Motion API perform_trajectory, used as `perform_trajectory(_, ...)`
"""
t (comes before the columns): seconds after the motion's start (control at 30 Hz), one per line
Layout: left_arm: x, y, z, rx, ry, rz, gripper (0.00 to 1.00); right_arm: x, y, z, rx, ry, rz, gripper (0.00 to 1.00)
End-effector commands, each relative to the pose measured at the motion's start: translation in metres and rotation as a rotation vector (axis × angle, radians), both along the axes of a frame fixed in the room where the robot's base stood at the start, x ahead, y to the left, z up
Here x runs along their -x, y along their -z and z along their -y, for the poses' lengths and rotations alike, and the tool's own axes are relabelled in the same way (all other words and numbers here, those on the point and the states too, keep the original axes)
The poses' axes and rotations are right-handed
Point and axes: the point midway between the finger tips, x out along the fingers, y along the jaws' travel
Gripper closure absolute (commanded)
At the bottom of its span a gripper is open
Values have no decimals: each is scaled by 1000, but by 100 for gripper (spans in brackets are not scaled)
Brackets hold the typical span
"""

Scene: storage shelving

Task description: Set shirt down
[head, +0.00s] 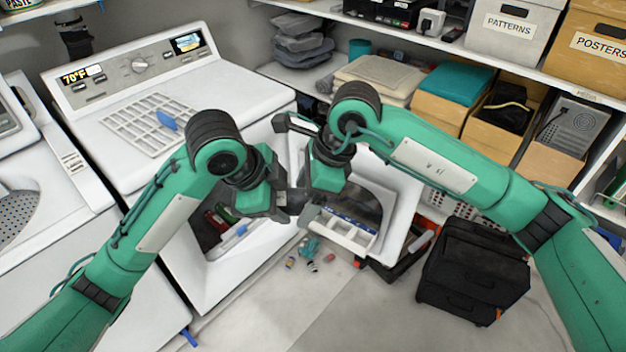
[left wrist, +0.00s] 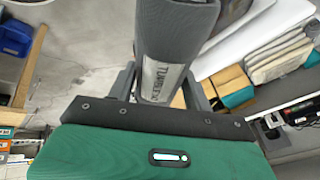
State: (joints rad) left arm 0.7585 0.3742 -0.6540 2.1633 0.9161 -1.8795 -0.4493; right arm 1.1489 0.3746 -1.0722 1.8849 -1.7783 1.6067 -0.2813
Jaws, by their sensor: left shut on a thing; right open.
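My left gripper (head: 284,206) is in front of the open white dryer in the head view. In the left wrist view it (left wrist: 160,92) is shut on a dark grey rounded thing (left wrist: 176,35) with a pale lettered label. I cannot tell whether this is the shirt, and no other shirt can be made out. In the head view the held thing is mostly hidden between my two arms. My right gripper (head: 308,208) is open, close beside the left one, and its fingertips are partly hidden.
The white dryer (head: 262,84) has a flat top with a vent grille. Its door (head: 399,205) stands open to the right. Small items lie on the floor near a toolbox (head: 400,268). A black case (head: 473,268) stands at right. Shelves hold folded cloth (head: 384,76) and boxes.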

Motion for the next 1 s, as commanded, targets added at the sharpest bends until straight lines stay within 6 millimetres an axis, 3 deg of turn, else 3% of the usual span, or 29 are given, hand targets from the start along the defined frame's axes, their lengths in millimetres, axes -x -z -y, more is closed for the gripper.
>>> perform_trajectory(0.33, 0, 0, 0, 0, 0, 1, 80, 0, 3, -2, 0, -1, 1, 22)
perform_trajectory(0.6, 0, 0, 0, 1, 1, 0, 80, 0, 3, -2, 0, 0, 1, 74)
perform_trajectory(0.63, 0, 0, 0, 1, 1, 0, 47, 0, 3, -2, -1, 1, 2, 74)
perform_trajectory(0.73, 0, 0, 0, 1, 1, 0, 28, 0, 3, -2, -1, 1, 2, 74)
perform_trajectory(0.77, 0, 0, 0, 1, 1, 0, 24, 0, 3, -2, -1, 1, 2, 74)
perform_trajectory(1.0, 0, 0, 0, 0, 0, 0, 24, 0, 3, -2, -1, -1, 1, 74)
